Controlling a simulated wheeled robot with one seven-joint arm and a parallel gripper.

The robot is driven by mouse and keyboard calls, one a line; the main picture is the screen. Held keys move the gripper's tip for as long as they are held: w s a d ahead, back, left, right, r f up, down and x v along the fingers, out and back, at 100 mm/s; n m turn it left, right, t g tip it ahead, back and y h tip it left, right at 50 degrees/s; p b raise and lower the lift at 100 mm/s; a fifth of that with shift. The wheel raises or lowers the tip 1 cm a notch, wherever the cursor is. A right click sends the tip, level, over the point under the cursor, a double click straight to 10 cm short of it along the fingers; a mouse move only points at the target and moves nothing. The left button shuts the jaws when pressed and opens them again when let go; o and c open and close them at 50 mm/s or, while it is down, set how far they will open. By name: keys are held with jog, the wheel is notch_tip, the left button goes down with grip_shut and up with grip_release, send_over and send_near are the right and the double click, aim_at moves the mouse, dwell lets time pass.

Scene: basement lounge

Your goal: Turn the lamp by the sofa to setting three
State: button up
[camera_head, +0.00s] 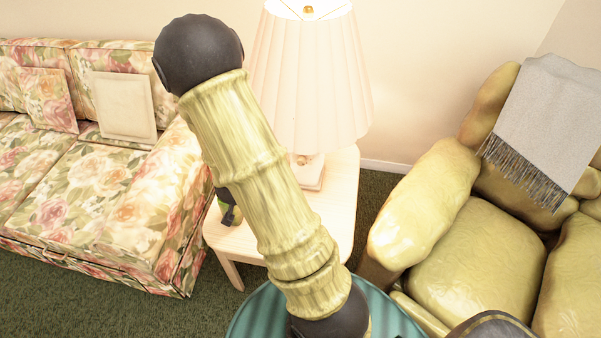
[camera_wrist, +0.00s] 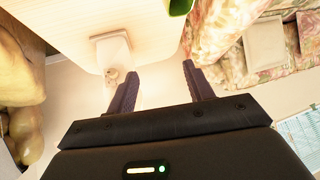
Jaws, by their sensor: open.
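The lamp (camera_head: 310,80) has a cream pleated shade and stands on a pale side table (camera_head: 338,205) beside the sofa. My arm crosses in front and hides part of its shade and base. In the wrist view the lamp's square white base (camera_wrist: 112,50) is at upper left, with a small rounded gold-white part (camera_wrist: 115,77) by its edge. The dial and its setting cannot be made out. My gripper (camera_wrist: 160,67) is open, its two dark fingers apart and nothing seen between them. The rounded part is just left of the left fingertip in the picture; contact cannot be told.
A floral sofa (camera_head: 110,190) with cushions is at left. A yellow-green armchair (camera_head: 480,265) with a grey throw (camera_head: 545,120) is at right. A green object (camera_wrist: 180,6) is at the table's edge. A teal round surface (camera_head: 262,312) is in front, partly hidden.

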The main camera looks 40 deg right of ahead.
jog(key=s+d+f+m+t+h+b, duration=0.1)
jog(key=d+f+h+b, duration=0.3)
jog(key=f, duration=0.4)
jog(key=s+d+f+t+h+b, duration=0.3)
jog(key=s+d+f+h+b, duration=0.1)
jog(key=d+f, duration=0.4)
jog(key=shift+m+t+h+b, duration=0.4)
jog(key=shift+h+b, duration=0.3)
jog(key=shift+h, duration=0.4)
jog(key=shift+w+d+f, duration=0.1)
send_near(301, 164)
jog(key=x, duration=0.9)
jog(key=shift+w+d, duration=0.2)
